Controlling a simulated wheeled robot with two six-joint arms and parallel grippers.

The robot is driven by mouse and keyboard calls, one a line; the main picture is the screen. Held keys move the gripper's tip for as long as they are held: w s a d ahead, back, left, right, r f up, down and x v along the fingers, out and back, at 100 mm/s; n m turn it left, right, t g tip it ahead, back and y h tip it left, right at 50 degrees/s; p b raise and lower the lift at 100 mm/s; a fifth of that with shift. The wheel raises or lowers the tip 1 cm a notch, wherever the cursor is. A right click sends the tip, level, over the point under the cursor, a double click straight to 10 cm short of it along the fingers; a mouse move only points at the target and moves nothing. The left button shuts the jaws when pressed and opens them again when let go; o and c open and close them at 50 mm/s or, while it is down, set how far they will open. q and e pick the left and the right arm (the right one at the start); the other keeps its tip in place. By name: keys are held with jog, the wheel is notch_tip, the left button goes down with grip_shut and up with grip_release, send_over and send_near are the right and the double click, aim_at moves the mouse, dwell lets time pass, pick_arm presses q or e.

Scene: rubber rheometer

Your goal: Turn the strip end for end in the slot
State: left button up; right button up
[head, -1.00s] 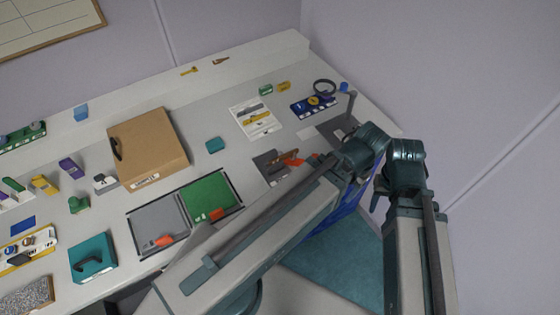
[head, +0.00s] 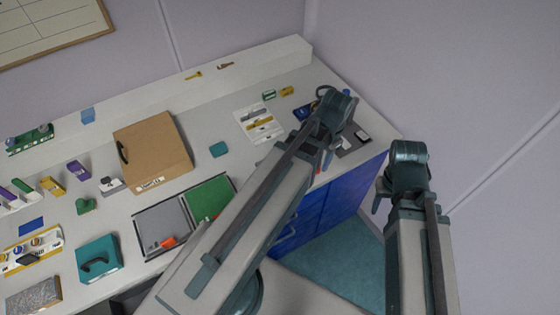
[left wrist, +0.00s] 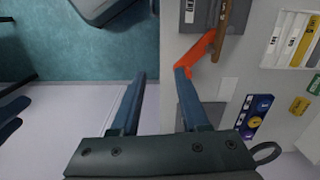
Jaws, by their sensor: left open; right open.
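In the left wrist view a brown strip (left wrist: 223,22) lies by a grey plate (left wrist: 190,12) at the bench edge. An orange piece (left wrist: 203,48) lies beside the strip; I cannot make out the slot. My left gripper (left wrist: 160,85) is open and empty, and its right finger overlaps the orange piece's lower end in the picture; I cannot tell whether they touch. In the head view my left arm hides most of this area, and the left gripper (head: 327,158) is over the bench's right end. My right gripper (head: 380,198) is off the bench to the right, open.
A blue tray (left wrist: 254,115) with round parts and a white sheet (head: 253,120) with strips lie near. Green (head: 269,95) and yellow (head: 287,91) blocks stand behind. A cardboard box (head: 152,155), grey tray (head: 160,220) and green tray (head: 208,193) are further left.

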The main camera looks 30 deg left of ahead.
pick_arm(q)
jog(key=w+a+r+m+p, duration=0.1)
jog(key=w+a+r+p, duration=0.15)
jog(key=a, duration=0.95)
jog(key=shift+h, duration=0.3)
jog(key=f+b, duration=0.5)
jog(key=b, duration=0.1)
jog(key=f+b, duration=0.3)
jog(key=shift+w+a+f, duration=0.1)
jog(key=shift+w+f, duration=0.2)
jog(key=shift+w, duration=0.1)
jog(key=shift+f+b, duration=0.1)
jog(key=shift+b, duration=0.2)
notch_tip(320, 180, down, 5)
jog(key=b, duration=0.5)
jog(key=shift+w+f, duration=0.1)
grip_shut()
